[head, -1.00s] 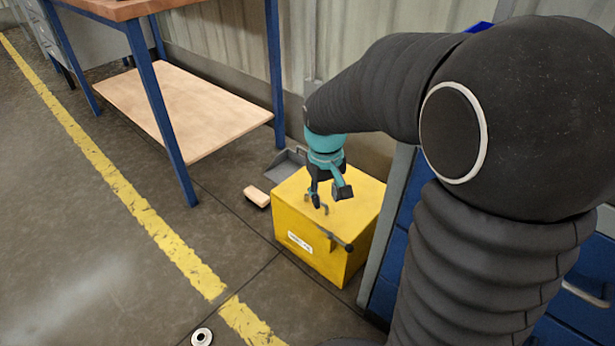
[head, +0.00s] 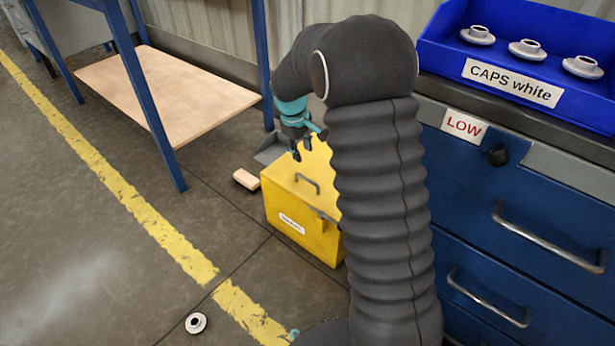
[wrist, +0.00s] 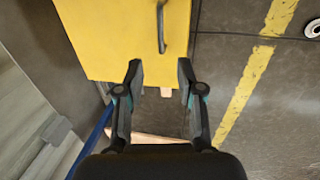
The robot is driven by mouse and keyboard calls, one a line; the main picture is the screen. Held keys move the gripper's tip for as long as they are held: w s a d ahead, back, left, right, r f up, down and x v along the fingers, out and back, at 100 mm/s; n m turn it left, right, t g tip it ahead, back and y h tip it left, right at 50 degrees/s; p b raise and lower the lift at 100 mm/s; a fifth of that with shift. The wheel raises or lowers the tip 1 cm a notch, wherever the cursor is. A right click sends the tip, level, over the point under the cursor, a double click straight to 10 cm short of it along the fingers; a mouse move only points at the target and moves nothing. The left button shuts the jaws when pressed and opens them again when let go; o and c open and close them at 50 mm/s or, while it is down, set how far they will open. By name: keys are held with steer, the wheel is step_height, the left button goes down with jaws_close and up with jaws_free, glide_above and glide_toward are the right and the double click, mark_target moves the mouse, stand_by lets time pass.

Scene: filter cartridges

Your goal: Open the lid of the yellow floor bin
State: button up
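The yellow floor bin (head: 290,208) stands on the floor against the blue cabinet, with a label on its front. Its flat yellow lid looks shut and has a grey bar handle (head: 307,182) on top. My arm hides the bin's right side in the head view. My gripper (head: 306,147) is above the back part of the lid, apart from the handle. In the wrist view, the handle (wrist: 161,28) lies ahead of my open fingers (wrist: 160,68), beyond the fingertips. Nothing is between the fingers.
A grey dustpan (head: 271,150) and a beige-topped brush or block (head: 246,179) lie left of the bin. A table with blue legs (head: 150,100) stands behind left. A white cap (head: 196,323) lies on the floor. The blue cabinet (head: 480,220) stands right.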

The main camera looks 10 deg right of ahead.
mark_target(308, 180)
steer(key=f, duration=0.4)
steer(key=w+d+f+b, duration=0.1)
steer(key=f, duration=0.3)
steer(key=d+f, duration=0.1)
steer(key=f, duration=0.3)
steer(key=shift+w+f+b, duration=0.25)
steer(key=shift+f+b, duration=0.05)
steer(key=shift+f, duration=0.05)
jaws_close()
